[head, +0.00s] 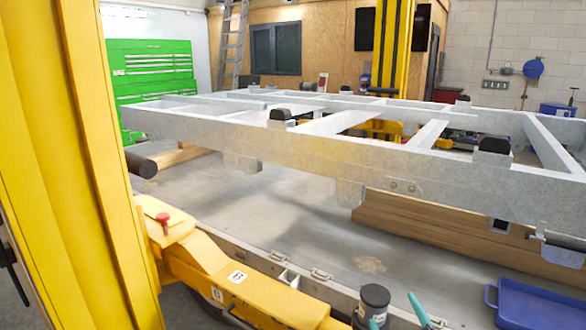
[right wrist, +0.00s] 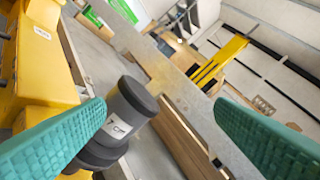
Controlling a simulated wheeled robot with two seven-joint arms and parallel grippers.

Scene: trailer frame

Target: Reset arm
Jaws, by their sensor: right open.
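A yellow lift arm (head: 250,285) with white letter stickers runs from the yellow post at the left toward the bottom middle. It also shows at the left of the right wrist view (right wrist: 38,60). At its end stands a dark grey cylindrical pad (head: 374,299) with a white label, upright in the head view. My right gripper (head: 396,310) has teal fingers, spread apart beside this pad. In the right wrist view the pad (right wrist: 133,105) is between the fingers, close to the left one, which partly covers its base. I cannot tell if they touch. My left gripper is not visible.
A grey metal trailer frame (head: 270,146) spans the middle, above the grey floor. The yellow post (head: 85,160) blocks the left side. A wooden beam (head: 440,222) lies under the frame. A blue tray (head: 530,308) is at the lower right. A green cabinet (head: 150,70) stands behind.

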